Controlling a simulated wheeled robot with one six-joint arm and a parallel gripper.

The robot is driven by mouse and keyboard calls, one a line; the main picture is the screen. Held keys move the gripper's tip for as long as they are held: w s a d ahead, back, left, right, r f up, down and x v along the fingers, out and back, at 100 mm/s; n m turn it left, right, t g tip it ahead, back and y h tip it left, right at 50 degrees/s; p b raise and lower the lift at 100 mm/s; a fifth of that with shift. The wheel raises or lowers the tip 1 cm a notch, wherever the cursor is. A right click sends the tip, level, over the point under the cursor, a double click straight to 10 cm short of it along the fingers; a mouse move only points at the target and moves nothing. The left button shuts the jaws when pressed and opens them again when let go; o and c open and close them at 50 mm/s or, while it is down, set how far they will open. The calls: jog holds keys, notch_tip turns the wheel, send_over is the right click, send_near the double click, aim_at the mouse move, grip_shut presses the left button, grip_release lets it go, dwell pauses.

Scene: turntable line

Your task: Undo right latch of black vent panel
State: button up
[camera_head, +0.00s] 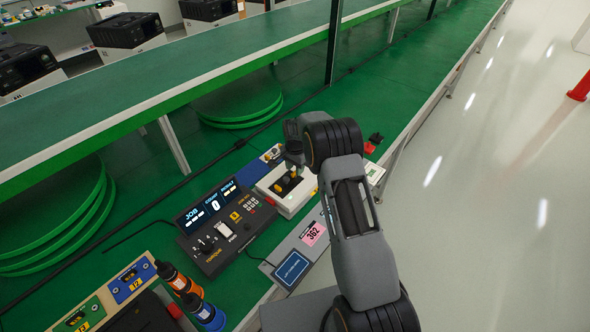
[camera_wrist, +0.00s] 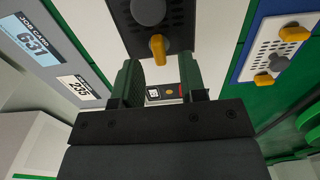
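The black vent panel (camera_head: 286,184) sits on a white unit (camera_head: 290,206) on the bench, partly hidden by my arm. In the wrist view the panel (camera_wrist: 179,17) is at the top, cut off by the frame edge, with vent holes, a grey knob (camera_wrist: 148,10) and one yellow latch (camera_wrist: 157,48) at its near edge. My gripper (camera_wrist: 158,68) is open, its two dark green fingers apart on either side of the latch's line. The latch shows just beyond or between the fingertips; contact is not visible. In the head view my gripper (camera_head: 293,160) is right above the panel.
A white vent panel (camera_wrist: 278,50) with yellow latches on a blue base stands to the right. A dark console (camera_head: 226,226) with a "0" display is left of the white unit. Black and orange tools (camera_head: 180,280) stand at the front left. A green conveyor (camera_head: 200,62) runs behind.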

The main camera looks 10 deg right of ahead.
jog(key=shift+f, duration=0.9)
grip_shut()
